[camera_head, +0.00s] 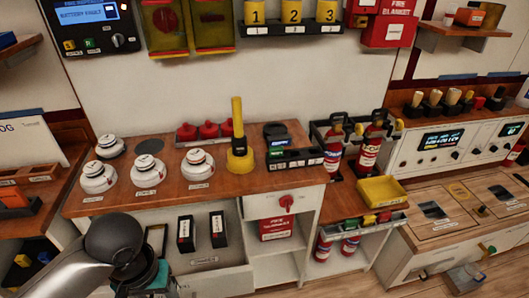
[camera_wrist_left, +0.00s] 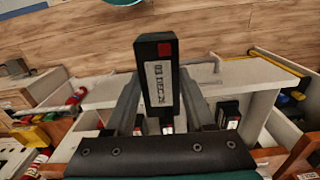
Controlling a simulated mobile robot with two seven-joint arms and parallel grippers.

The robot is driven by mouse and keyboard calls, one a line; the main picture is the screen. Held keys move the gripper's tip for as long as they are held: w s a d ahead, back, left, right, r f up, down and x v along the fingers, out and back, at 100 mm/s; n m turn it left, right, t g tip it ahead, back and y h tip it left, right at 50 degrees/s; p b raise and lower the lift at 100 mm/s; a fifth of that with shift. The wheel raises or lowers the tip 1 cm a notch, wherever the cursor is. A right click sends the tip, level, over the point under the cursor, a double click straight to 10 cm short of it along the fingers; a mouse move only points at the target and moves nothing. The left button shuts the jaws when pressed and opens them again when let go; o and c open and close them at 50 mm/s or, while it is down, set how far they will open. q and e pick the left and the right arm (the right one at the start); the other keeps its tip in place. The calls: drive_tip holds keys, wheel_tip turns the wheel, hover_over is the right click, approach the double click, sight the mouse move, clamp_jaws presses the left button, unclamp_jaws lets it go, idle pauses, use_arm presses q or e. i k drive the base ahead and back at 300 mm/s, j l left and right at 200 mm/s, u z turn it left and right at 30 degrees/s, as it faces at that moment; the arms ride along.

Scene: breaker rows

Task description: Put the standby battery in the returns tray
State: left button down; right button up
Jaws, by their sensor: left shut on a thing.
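My left gripper (camera_wrist_left: 160,92) is shut on a black battery (camera_wrist_left: 157,80) with a white label and a red patch near one end; the label is too small to read. In the head view my left gripper (camera_head: 138,278) is low at the bottom left, in front of the cabinet, and the battery is mostly hidden there. Two similar black batteries (camera_head: 186,233) (camera_head: 218,229) stand in the open cabinet bay, beside an empty slot frame (camera_head: 155,240). A shallow yellow tray (camera_head: 381,190) sits on the low stand to the right; I cannot read which tray it is. My right gripper is not in view.
The wooden counter (camera_head: 245,182) holds several white round detectors (camera_head: 197,164), a yellow upright tool (camera_head: 239,140) and red items. Red extinguishers (camera_head: 368,150) stand behind the yellow tray. Wooden floor (camera_head: 325,285) in front of the cabinets is clear.

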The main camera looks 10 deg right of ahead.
sight(380, 193)
drive_tip(key=i+l+z, duration=0.35)
drive_tip(key=l+z, duration=0.15)
drive_tip(key=i+l+z, duration=0.45)
drive_tip(key=i+l, duration=0.3)
drive_tip(key=i, duration=0.2)
drive_tip(key=i+l+z, duration=0.1)
drive_tip(key=i+l, duration=0.25)
drive_tip(key=i, duration=0.15)
